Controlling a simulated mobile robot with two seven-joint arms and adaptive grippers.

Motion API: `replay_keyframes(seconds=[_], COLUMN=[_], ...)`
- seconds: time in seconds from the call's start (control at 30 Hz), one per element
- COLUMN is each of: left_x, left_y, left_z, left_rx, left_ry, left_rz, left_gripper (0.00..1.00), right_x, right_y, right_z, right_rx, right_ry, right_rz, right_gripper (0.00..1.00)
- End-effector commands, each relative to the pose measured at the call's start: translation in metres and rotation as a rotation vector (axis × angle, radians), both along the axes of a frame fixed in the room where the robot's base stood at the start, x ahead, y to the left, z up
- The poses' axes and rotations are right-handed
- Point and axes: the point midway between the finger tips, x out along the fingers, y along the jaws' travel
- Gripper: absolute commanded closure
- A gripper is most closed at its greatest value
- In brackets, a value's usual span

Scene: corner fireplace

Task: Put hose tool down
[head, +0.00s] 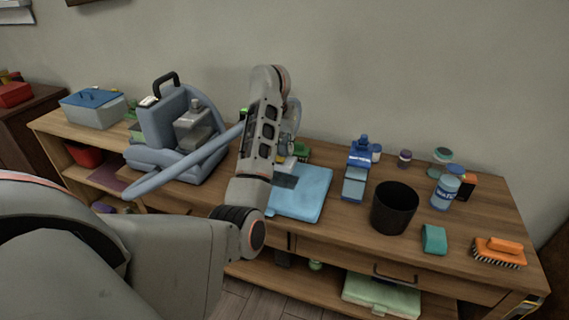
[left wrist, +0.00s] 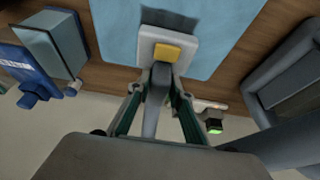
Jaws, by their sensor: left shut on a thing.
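My left gripper (head: 284,158) is over the blue mat (head: 314,190) on the wooden bench, partly hidden behind my own arm in the head view. In the left wrist view the left gripper (left wrist: 158,92) is shut on the grey shaft of the hose tool (left wrist: 168,38), which has a pale head and a yellow part. The tool's dark end (head: 285,181) shows over the mat's left part in the head view. I cannot tell whether it touches the mat. The grey-blue hose (head: 180,172) runs from the cleaning machine (head: 162,120) towards my arm. My right gripper is not in view.
Right of the mat stand a blue bottle (head: 356,172), a black bin (head: 394,210), a blue-and-white tub (head: 445,191), a teal sponge (head: 434,239) and an orange brush (head: 498,250). A lidded box (head: 93,110) stands at the left end. The mat's right part is bare.

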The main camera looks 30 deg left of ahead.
Motion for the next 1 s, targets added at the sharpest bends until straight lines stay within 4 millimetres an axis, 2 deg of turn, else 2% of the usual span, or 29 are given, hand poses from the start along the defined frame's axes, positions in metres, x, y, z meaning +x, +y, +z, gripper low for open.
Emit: replay_keyframes(seconds=[0.03,0.23,0.4,0.5,0.97,1.0], left_x=[0.0,0.0,0.0,0.0,0.001,0.0], left_y=[0.0,0.0,0.001,0.001,-0.001,0.0], left_z=[-0.007,-0.021,-0.047,-0.056,-0.062,-0.061], left_rx=[0.001,0.001,0.003,0.002,0.0,0.0], left_ry=[0.0,-0.001,0.001,0.0,-0.003,-0.002], left_rz=[0.0,0.0,0.0,0.0,0.0,0.0], left_gripper=[0.97,0.97,0.97,0.97,0.97,0.69], right_x=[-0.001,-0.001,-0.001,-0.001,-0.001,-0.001], right_y=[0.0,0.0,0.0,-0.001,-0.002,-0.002], right_z=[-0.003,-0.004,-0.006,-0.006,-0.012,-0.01], right_rx=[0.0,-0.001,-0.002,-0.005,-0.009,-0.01], right_ry=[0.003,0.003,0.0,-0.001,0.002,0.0], right_rz=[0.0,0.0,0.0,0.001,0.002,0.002], right_gripper=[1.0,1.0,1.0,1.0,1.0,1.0])
